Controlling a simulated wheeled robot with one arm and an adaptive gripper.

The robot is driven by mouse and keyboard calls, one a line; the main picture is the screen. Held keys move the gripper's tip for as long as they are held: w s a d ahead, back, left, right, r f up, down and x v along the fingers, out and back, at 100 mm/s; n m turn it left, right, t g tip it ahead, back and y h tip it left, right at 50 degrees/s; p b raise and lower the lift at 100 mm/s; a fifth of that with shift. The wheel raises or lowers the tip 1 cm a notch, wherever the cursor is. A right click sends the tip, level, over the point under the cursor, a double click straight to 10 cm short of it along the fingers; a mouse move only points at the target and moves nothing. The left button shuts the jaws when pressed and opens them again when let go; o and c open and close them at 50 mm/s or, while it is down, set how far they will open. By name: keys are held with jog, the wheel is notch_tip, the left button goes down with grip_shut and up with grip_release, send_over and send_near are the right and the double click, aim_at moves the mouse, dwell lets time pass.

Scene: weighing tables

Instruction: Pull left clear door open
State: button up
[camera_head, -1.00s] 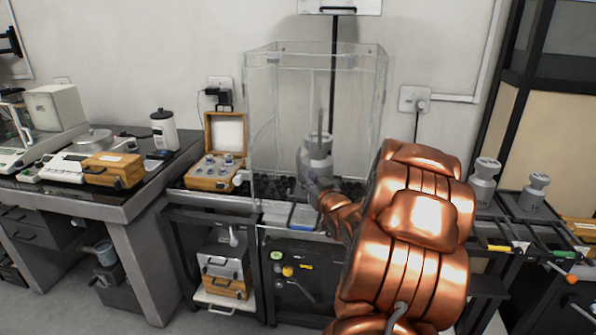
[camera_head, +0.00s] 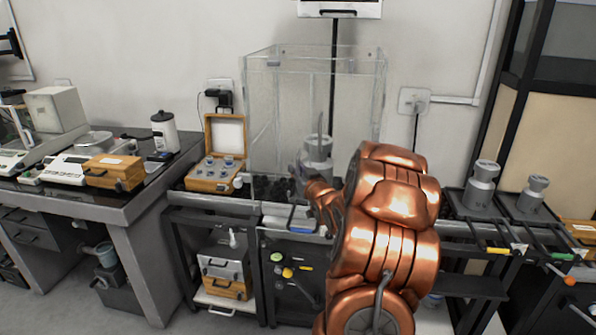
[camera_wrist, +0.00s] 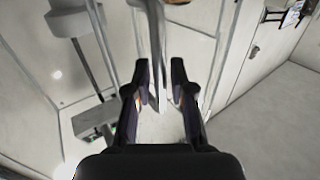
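The clear glass enclosure (camera_head: 262,110) stands on the middle table, with a large grey weight (camera_head: 317,150) inside. Its clear doors are hard to make out in the head view, and I cannot tell how far the left one stands open. My gripper reaches to the front of the enclosure, largely hidden by my copper arm in the head view. In the wrist view my gripper (camera_wrist: 160,78) has its fingers apart, with a narrow upright bar (camera_wrist: 155,40) showing between or just beyond them. I cannot tell whether they touch it.
A wooden weight box (camera_head: 209,184) stands open left of the enclosure. A wooden case (camera_head: 113,172) and a white-bodied jar (camera_head: 165,132) are on the left table. Grey weights (camera_head: 481,187) stand at right. Open floor lies at lower left.

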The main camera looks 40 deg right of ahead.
jog(key=shift+c, duration=0.3)
grip_shut()
